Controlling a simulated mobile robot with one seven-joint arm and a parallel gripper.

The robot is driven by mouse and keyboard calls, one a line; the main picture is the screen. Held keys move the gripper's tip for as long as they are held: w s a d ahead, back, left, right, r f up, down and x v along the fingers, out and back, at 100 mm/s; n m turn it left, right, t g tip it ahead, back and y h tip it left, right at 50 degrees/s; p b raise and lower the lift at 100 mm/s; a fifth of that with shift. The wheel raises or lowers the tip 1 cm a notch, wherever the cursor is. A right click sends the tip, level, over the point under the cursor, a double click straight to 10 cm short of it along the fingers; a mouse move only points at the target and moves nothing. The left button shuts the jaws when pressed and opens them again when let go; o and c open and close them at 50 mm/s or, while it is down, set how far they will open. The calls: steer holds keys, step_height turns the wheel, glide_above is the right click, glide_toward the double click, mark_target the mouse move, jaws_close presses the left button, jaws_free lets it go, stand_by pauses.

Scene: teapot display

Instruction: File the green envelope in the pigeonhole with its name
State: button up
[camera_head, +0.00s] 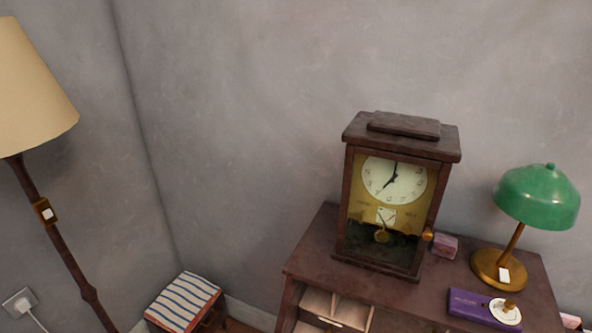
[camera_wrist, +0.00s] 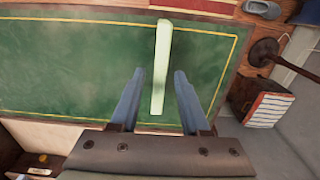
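A long, narrow pale green piece (camera_wrist: 161,45), which looks like the green envelope, shows over a green panel in the wrist view. No name can be read on it. My gripper (camera_wrist: 159,73) has its two blue fingers apart, one on each side of the piece, with a visible gap on both sides. Whether the piece lies on the panel or stands off it, I cannot tell. In the head view, pigeonholes (camera_head: 337,309) show at the bottom edge of the dark wooden cabinet; their labels cannot be read. My gripper is not in the head view.
The green panel (camera_wrist: 70,60) has a yellow border line. On the cabinet top (camera_head: 318,245) stand a clock (camera_head: 394,190), a green lamp (camera_head: 538,197) and a purple box (camera_head: 470,305). A striped-top stool (camera_head: 185,300) and a floor lamp (camera_head: 60,230) are at the left.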

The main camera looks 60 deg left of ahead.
steer(key=shift+o, duration=0.2)
step_height(320, 180, up, 13)
stand_by(0.6)
stand_by(0.5)
